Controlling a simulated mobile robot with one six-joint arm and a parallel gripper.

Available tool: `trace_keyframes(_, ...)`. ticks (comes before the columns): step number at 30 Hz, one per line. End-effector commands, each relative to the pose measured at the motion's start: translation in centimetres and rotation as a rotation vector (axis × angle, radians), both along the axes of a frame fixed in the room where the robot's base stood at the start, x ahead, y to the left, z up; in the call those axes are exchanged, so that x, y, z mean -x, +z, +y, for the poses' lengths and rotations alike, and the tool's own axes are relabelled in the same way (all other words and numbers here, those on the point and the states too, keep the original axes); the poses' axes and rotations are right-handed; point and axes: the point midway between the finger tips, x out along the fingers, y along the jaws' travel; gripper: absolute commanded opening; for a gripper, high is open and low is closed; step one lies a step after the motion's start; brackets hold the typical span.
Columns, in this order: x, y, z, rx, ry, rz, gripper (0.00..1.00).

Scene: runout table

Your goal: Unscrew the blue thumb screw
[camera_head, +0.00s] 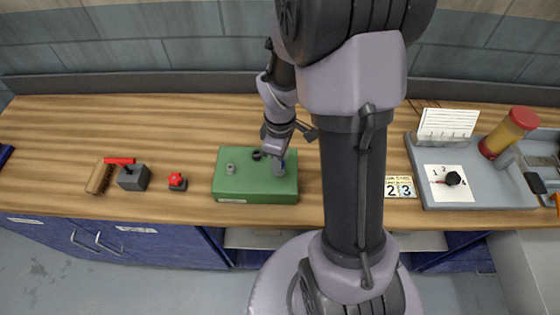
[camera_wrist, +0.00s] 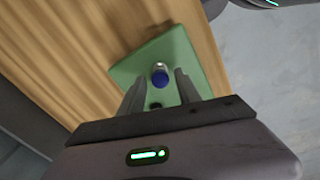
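In the wrist view my gripper (camera_wrist: 158,82) is open, with one finger on each side of the screw and visible gaps between. I cannot tell how far the fingertips are above the block.
A grey post (camera_head: 230,168) and a dark round part (camera_head: 257,155) stand on the block. To the left are a red knob (camera_head: 177,180), a red-handled valve (camera_head: 132,178) and a brush (camera_head: 99,178).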

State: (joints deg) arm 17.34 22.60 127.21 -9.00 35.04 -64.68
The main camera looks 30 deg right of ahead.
Motion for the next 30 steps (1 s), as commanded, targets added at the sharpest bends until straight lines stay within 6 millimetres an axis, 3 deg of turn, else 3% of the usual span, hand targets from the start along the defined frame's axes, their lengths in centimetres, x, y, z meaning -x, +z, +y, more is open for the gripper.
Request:
trace_keyframes(3,-0.04,-0.43,0.00,0.000,-0.255,-0.001,0.40)
trace_keyframes(8,-0.08,-0.33,0.00,0.000,-0.448,-0.002,0.40)
trace_keyframes(14,-0.07,-0.45,-0.02,0.001,-0.920,-0.001,0.40)
trace_keyframes(21,-0.04,0.00,-0.03,0.000,-0.997,-0.001,0.40)
trace_keyframes(27,-0.04,-0.01,-0.03,0.000,-0.995,-0.001,0.03)
trace_keyframes(30,-0.04,-0.02,-0.03,0.001,-0.995,0.000,0.00)
